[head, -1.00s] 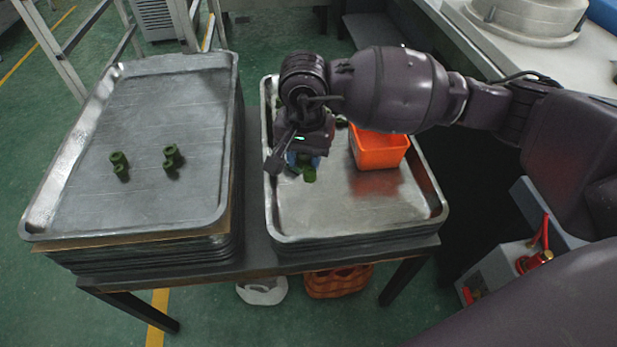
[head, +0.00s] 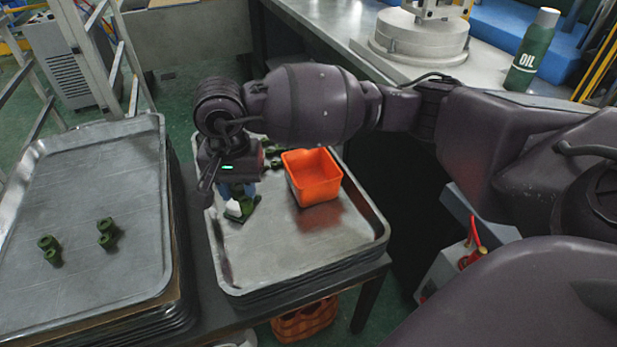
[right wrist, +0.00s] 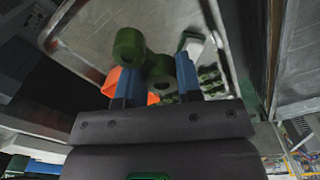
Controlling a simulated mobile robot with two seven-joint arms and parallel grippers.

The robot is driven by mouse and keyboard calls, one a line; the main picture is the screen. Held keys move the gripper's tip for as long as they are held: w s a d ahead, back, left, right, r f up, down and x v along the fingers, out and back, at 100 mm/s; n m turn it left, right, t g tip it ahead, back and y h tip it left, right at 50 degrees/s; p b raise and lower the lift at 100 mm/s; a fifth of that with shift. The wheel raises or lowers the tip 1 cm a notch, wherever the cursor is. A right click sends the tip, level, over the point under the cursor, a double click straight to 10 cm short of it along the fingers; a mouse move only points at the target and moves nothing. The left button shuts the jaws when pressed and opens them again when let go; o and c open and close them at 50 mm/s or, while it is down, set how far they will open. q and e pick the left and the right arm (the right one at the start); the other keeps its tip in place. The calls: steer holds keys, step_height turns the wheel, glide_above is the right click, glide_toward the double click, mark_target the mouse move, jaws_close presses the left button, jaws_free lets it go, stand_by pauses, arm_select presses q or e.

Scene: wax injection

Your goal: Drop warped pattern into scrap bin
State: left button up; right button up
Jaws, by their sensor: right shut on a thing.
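My right gripper (head: 237,190) is over the left part of the right-hand metal tray (head: 300,255). In the right wrist view its blue fingers (right wrist: 158,78) are shut on a dark green wax pattern (right wrist: 130,46) with a round, ring-like end. Whether the pattern is warped cannot be told. In the head view it is mostly hidden by the gripper. The orange bin (head: 315,190) stands in the same tray, right of the gripper, and looks empty. It shows partly behind the fingers in the right wrist view (right wrist: 112,78). My left gripper is out of view.
A small white and green item (head: 233,208) lies just below the gripper. More green patterns (head: 274,151) lie at the tray's back. An oil bottle (head: 533,50) stands on the bench. The right tray's front is clear.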

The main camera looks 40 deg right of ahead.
stand_by(0.3)
steer(key=shift+f, duration=0.1)
steer(key=shift+s+d+f, duration=0.15)
steer(key=shift+s+f, duration=0.05)
steer(key=w+d+f, duration=0.2)
steer(key=w+d, duration=0.3)
steer(key=d, duration=0.7)
steer(key=w+d+f, duration=0.2)
steer(key=w+d, duration=0.3)
steer(key=d, duration=0.8)
steer(key=shift+d, duration=0.15)
